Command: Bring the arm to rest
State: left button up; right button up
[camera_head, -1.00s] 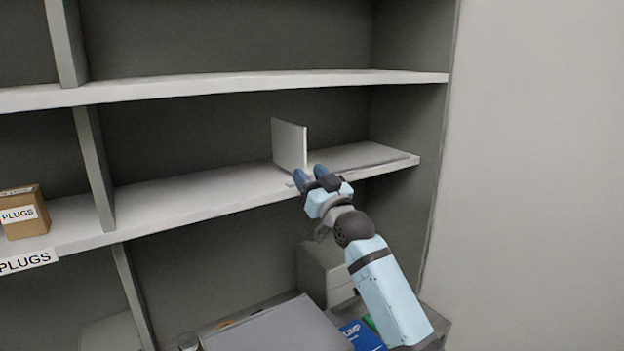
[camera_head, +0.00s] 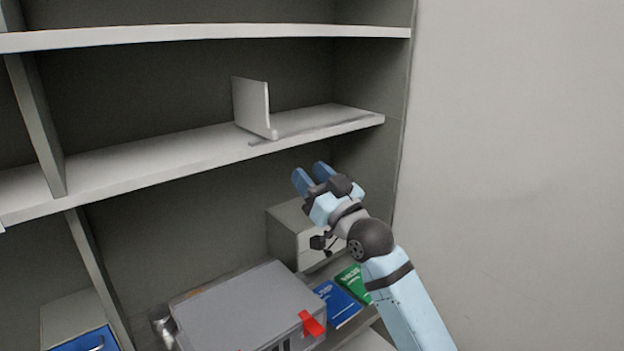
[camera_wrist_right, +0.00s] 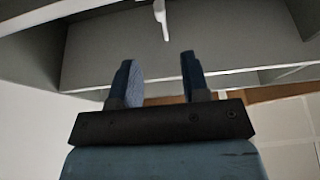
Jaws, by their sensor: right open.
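My right gripper (camera_head: 309,178) is in front of the shelving, below the front edge of the middle shelf (camera_head: 150,163). Its two blue fingers are apart with nothing between them. It also shows in the right wrist view (camera_wrist_right: 160,78), open and empty, with the underside of a shelf behind it. My light blue right arm runs down to the lower right of the head view. My left gripper is not in view.
A white upright panel (camera_head: 252,105) stands on the middle shelf. Below are a grey box (camera_head: 293,232), a large grey case (camera_head: 245,305) with a red tag (camera_head: 312,323), a blue book (camera_head: 337,303), a green book (camera_head: 353,283) and a blue drawer (camera_head: 85,341). A bare wall (camera_head: 520,150) is at right.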

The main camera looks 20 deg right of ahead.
dwell(0.3)
jog(key=s+f+g+h+p, duration=0.1)
jog(key=s+f, duration=0.2)
jog(key=f, duration=0.5)
jog(key=s+f+m+g+h, duration=0.1)
jog(key=s+f+g, duration=0.15)
jog(key=f, duration=0.65)
jog(key=s+f+g+h+p, duration=0.1)
jog(key=s+f, duration=0.2)
jog(key=f, duration=0.5)
jog(key=s+f+g+h+p, duration=0.1)
jog(key=s+f+g, duration=0.4)
jog(key=s+f, duration=1.5)
jog(key=s, duration=0.3)
jog(key=shift+s+a, duration=0.25)
jog(key=shift+a, duration=0.1)
jog(key=shift+g, duration=0.25)
